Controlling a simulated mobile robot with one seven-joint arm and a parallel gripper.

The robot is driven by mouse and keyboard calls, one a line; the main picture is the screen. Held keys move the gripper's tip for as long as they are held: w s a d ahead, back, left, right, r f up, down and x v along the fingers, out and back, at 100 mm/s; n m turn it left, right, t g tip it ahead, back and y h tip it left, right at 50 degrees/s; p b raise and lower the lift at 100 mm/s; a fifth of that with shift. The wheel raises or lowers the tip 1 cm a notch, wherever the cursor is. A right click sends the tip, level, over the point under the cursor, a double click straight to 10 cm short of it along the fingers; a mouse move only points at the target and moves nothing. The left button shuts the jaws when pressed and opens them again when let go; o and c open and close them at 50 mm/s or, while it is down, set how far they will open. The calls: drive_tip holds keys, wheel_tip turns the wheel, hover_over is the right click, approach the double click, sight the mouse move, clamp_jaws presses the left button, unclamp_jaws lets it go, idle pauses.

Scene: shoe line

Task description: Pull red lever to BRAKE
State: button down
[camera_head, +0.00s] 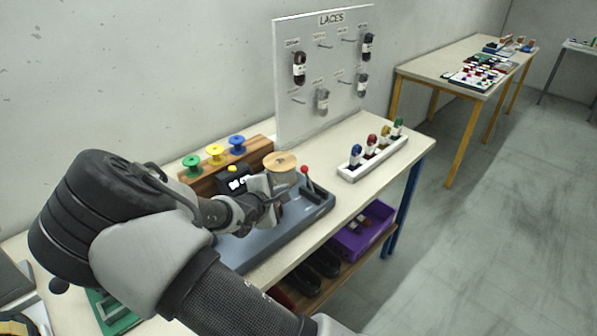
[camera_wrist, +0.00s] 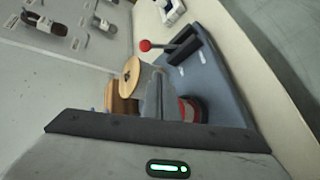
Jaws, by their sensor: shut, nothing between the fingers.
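The red lever (camera_head: 305,171) has a red ball knob on a thin stem and stands at the right end of a grey-blue machine base (camera_head: 318,206) on the workbench. In the wrist view the red knob (camera_wrist: 145,45) is at the top middle, its stem running right to a dark slotted block. My gripper (camera_head: 270,198) is over the machine base, left of the lever and apart from it. It is shut and empty. In the wrist view a wooden spool (camera_wrist: 131,76) and a red-and-black round part (camera_wrist: 190,109) lie close to the fingers. I cannot read a BRAKE label.
A white rack of small bottles (camera_head: 372,160) stands right of the machine. The LACES board (camera_head: 325,75) rises behind. Green, yellow and blue spools (camera_head: 215,153) sit on a wooden block behind my gripper. A purple crate (camera_head: 362,232) is on the lower shelf.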

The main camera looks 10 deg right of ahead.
sight(309, 180)
drive_tip(key=shift+w+r+n+t+h, duration=0.45)
drive_tip(key=shift+w+n+t+h, duration=0.2)
drive_tip(key=shift+n+t, duration=0.35)
drive_tip(key=x, duration=1)
drive_tip(key=shift+s+f, duration=0.1)
drive_tip(key=shift+f, duration=0.05)
drive_tip(key=shift+b, duration=0.45)
